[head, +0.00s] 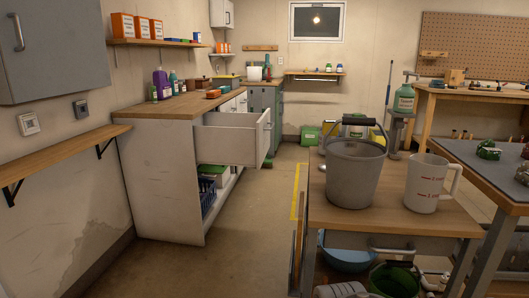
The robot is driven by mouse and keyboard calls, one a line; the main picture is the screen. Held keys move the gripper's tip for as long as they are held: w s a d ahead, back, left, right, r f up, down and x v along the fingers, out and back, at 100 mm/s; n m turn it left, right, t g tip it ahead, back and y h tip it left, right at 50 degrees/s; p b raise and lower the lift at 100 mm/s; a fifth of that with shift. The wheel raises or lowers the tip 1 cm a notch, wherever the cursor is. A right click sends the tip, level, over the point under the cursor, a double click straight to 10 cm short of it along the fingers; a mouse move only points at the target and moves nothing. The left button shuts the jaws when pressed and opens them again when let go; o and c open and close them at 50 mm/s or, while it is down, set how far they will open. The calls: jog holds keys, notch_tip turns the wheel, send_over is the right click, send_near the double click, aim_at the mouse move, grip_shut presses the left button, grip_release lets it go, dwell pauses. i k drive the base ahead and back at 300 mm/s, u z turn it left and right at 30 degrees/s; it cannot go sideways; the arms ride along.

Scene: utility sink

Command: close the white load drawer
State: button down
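The white load drawer (263,137) is pulled well out of the white cabinet (163,180) under the wooden counter on the left. Its long side panel (222,146) faces me and its front faces right, over the floor aisle. I cannot see what is inside the drawer. Below it, the cabinet's lower space is open and shows a blue basket (207,193) and a white box with a green top. My gripper is not in view.
A wooden cart (400,218) with a grey bucket (355,175) and a white measuring jug (432,183) stands on the right. A wall shelf (62,157) juts out at left. The concrete floor (240,240) between cabinet and cart is clear.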

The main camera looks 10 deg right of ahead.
aim_at(224, 138)
jog(key=u, duration=0.65)
jog(key=i, duration=0.45)
jog(key=u, duration=0.95)
jog(key=i, duration=1.65)
jog(key=z, duration=0.5)
